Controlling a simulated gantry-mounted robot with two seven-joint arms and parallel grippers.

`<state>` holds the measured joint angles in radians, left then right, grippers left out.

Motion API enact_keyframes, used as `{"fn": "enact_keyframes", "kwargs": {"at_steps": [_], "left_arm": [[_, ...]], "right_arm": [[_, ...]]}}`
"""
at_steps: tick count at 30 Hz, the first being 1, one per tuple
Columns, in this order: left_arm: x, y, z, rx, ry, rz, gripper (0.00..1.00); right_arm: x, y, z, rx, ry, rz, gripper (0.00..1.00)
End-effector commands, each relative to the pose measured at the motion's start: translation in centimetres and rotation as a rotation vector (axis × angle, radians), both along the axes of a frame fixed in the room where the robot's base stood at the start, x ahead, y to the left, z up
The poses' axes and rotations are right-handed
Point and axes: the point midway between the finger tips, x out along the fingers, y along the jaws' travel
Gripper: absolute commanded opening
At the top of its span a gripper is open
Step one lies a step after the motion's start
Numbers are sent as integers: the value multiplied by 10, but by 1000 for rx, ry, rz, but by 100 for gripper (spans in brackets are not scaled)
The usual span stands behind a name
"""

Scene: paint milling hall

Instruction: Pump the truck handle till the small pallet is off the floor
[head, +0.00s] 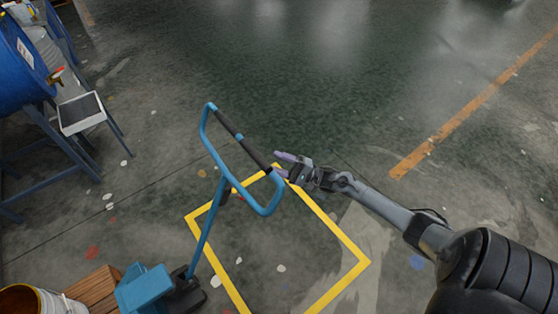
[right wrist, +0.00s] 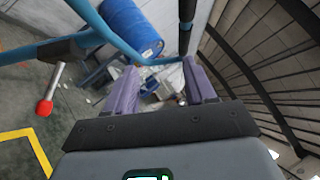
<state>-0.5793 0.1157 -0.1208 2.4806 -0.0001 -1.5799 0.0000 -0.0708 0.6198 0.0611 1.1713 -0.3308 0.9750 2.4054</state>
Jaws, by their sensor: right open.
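The truck handle (head: 206,135) is a blue loop with a black grip bar (head: 229,123), standing up on a blue post in the middle of the head view. My right gripper (head: 281,166) is open at the grip's lower right end, its purple fingers pointing at the loop. In the right wrist view the handle (right wrist: 98,24) crosses ahead of the open fingers; I cannot tell whether they touch it. The blue truck body (head: 143,289) stands at the lower left. Beside it is the small wooden pallet (head: 97,287), partly cut off by the frame edge. My left gripper is out of view.
A white bucket (head: 55,304) stands at the pallet. A blue drum (head: 18,65) on a stand and a small tray (head: 81,113) are at the upper left. A yellow floor frame (head: 347,246) lies under the handle. A red-knobbed lever (right wrist: 45,106) shows by the handle. The floor beyond is clear.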

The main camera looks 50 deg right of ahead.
Motion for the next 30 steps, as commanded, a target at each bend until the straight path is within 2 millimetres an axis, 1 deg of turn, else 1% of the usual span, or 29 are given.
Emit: {"fn": "enact_keyframes", "kwargs": {"at_steps": [6, 11, 24, 30], "left_arm": [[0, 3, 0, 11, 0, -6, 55], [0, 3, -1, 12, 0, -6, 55], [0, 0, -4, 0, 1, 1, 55], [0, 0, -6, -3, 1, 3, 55]], "right_arm": [[0, -1, 2, -1, -6, 0, 55], [-9, -5, -2, 0, -5, 1, 55], [-70, -34, -26, 1, -1, 0, 55], [-87, -43, -33, 1, -2, 0, 55]]}}
